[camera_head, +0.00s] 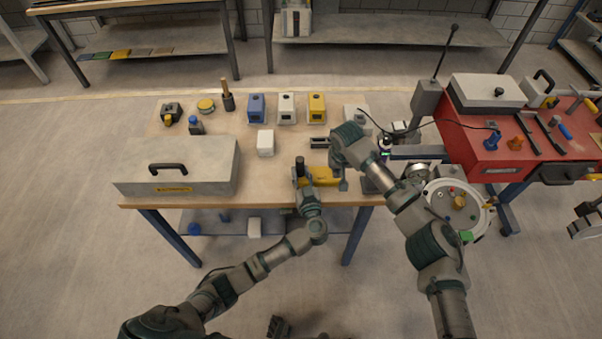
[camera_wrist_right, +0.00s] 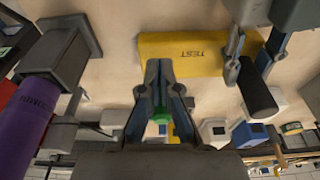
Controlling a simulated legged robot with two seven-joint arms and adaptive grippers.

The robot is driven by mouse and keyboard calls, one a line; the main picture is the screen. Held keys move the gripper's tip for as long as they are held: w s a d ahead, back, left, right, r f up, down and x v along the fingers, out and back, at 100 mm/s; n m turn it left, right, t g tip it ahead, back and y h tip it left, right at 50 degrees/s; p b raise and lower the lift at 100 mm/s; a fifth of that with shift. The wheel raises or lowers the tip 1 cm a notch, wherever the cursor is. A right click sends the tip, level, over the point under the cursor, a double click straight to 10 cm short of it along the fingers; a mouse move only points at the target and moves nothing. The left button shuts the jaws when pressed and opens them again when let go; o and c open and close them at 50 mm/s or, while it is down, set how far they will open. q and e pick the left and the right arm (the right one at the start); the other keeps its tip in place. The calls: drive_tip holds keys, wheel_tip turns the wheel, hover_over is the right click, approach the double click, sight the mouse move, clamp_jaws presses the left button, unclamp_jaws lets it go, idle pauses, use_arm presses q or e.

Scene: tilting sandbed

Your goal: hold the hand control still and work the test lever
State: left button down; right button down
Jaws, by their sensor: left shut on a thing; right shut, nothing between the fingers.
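A yellow block marked TEST (camera_wrist_right: 185,52) lies over the bench top; it also shows in the head view (camera_head: 322,176). A black cylindrical grip (camera_wrist_right: 258,92) stands out at one end of it, at the left in the head view (camera_head: 300,168). My left gripper (camera_head: 304,188) is shut around this end; its fingers show beside the black grip in the right wrist view (camera_wrist_right: 251,62). My right gripper (camera_wrist_right: 159,68) is shut and empty, its tips close to the block's other end; I cannot tell whether they touch. I cannot make out a separate test lever.
A purple cylinder (camera_wrist_right: 32,115) stands close beside my right gripper. A grey lidded case (camera_head: 180,168) fills the bench's left. Blue, white and yellow boxes (camera_head: 286,108) stand at the back. A red bench (camera_head: 500,140) and a round white device (camera_head: 460,205) are at right.

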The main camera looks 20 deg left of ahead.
drive_tip(key=shift+f, duration=0.1)
drive_tip(key=shift+s+d, duration=0.25)
drive_tip(key=shift+s, duration=0.55)
drive_tip(key=shift+s+d, duration=0.25)
drive_tip(key=shift+s, duration=0.5)
drive_tip(key=shift+s+d, duration=0.25)
drive_tip(key=shift+s, duration=0.55)
wheel_tip(320, 180, up, 8)
